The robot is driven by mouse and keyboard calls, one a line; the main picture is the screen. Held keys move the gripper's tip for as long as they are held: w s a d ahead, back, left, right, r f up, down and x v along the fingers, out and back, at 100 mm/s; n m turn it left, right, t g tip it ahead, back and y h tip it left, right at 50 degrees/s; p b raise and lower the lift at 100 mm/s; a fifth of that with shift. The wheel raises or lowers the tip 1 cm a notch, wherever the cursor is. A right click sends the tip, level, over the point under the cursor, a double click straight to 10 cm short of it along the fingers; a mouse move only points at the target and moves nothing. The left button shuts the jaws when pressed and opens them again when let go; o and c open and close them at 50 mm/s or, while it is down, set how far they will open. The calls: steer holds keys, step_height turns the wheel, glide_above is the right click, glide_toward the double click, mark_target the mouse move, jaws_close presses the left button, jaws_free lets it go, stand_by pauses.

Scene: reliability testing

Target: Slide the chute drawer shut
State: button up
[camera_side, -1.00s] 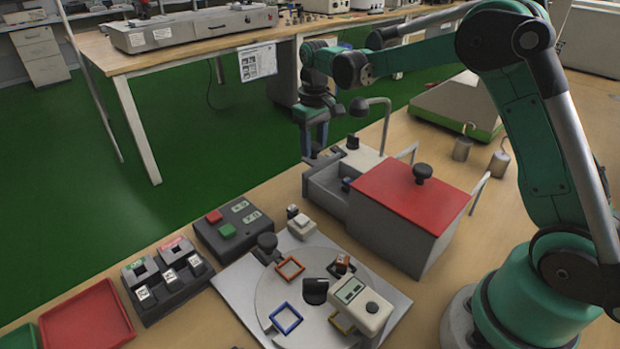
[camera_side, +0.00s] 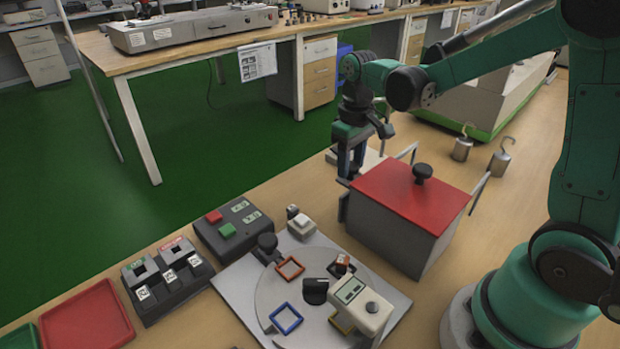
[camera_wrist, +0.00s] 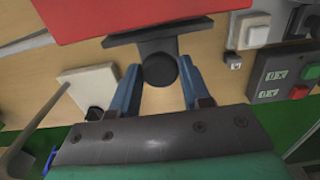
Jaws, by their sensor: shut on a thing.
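The chute box has a red lid (camera_side: 412,195) with a black knob on top and grey walls. Its drawer front (camera_side: 343,208) shows as a narrow dark edge close to the box's left side; whether a small gap is left cannot be told. My gripper (camera_side: 350,172) points down at the drawer front. In the wrist view, its blue fingers stand on both sides of the round black drawer handle (camera_wrist: 160,70) and are shut on it. The dark drawer front (camera_wrist: 120,41) lies right by the red lid there. The drawer's inside is hidden.
A turntable plate (camera_side: 235,286) with coloured frames stands in front of the box. A button box (camera_side: 245,212) and a red tray (camera_side: 88,322) are to its left. Hooked weights (camera_side: 462,148) stand behind right. A pale plate (camera_wrist: 88,88) lies beside my gripper.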

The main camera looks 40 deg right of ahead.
steer(key=shift+s, duration=1.1)
steer(key=o, duration=0.7)
steer(key=shift+r, duration=0.1)
steer(key=shift+r, duration=2.45)
steer(key=s+a+t, duration=0.1)
steer(key=a, duration=0.1)
steer(key=s+a+t, duration=0.1)
steer(key=t, duration=0.1)
steer(key=s+a+r+t, duration=0.1)
steer(key=a+t, duration=0.1)
steer(key=shift+s+a, duration=0.1)
steer(key=shift+a, duration=0.25)
steer(key=shift+s+a+f+t, duration=0.15)
steer(key=shift+s+a+t, duration=0.2)
steer(key=shift+a+t, duration=0.55)
